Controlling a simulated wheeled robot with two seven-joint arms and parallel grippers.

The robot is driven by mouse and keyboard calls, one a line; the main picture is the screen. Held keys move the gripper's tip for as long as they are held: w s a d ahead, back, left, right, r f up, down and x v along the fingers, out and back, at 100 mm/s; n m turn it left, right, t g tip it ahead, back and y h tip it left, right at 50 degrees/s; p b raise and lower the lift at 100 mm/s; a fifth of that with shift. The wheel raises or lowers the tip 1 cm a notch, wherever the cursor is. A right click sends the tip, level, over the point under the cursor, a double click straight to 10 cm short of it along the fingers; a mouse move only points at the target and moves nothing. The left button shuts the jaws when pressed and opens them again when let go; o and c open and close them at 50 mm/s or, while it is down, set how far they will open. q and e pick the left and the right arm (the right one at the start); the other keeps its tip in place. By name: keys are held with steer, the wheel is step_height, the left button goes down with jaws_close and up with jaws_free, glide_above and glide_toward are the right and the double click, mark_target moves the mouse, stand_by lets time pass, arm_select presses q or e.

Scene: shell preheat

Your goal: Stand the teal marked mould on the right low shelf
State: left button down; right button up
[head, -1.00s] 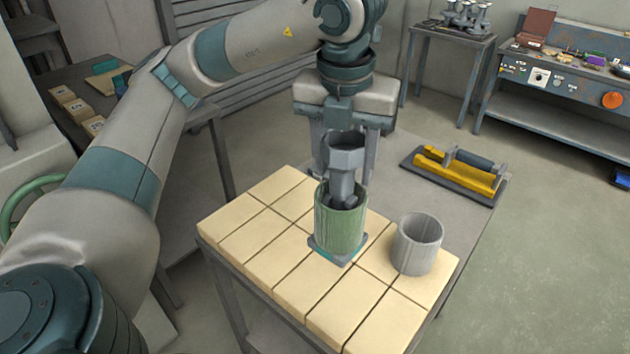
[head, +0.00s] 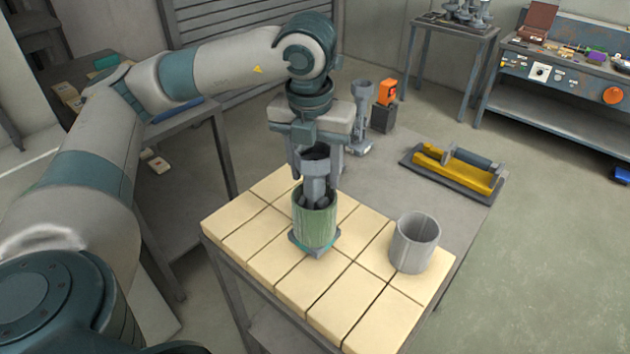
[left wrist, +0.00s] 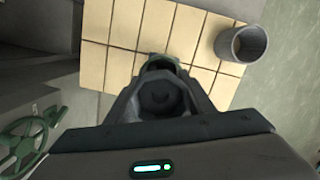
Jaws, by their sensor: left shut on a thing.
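My left gripper (head: 316,160) points down and is shut on the grey cup-topped mould (head: 316,188). The mould's lower part sits inside a green cylinder (head: 314,226) with a teal-edged square base (head: 298,246). This stack is upright over the tiled tabletop (head: 250,240); I cannot tell if the base touches the tiles. In the left wrist view, the gripper (left wrist: 160,90) hides most of the mould. A shelf that could be the right low shelf is under the right bench (head: 560,122), but I cannot be sure. My right gripper is not in view.
An empty grey cylinder (head: 414,246) stands on the tiles to the right, and also shows in the left wrist view (left wrist: 241,42). Behind are a yellow tool on a dark tray (head: 455,168), another grey mould (head: 362,118) and an orange device (head: 387,92). Open floor lies right.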

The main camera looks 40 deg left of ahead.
mark_target(314, 200)
arm_select(q)
step_height(314, 200, down, 3)
steer(key=shift+r+p, duration=0.15)
steer(key=shift+p, duration=0.55)
steer(key=shift+f, duration=0.3)
steer(key=shift+f+b, duration=0.15)
steer(key=shift+b, duration=0.15)
steer(key=c, duration=0.8)
jaws_free()
steer(key=shift+c, duration=0.2)
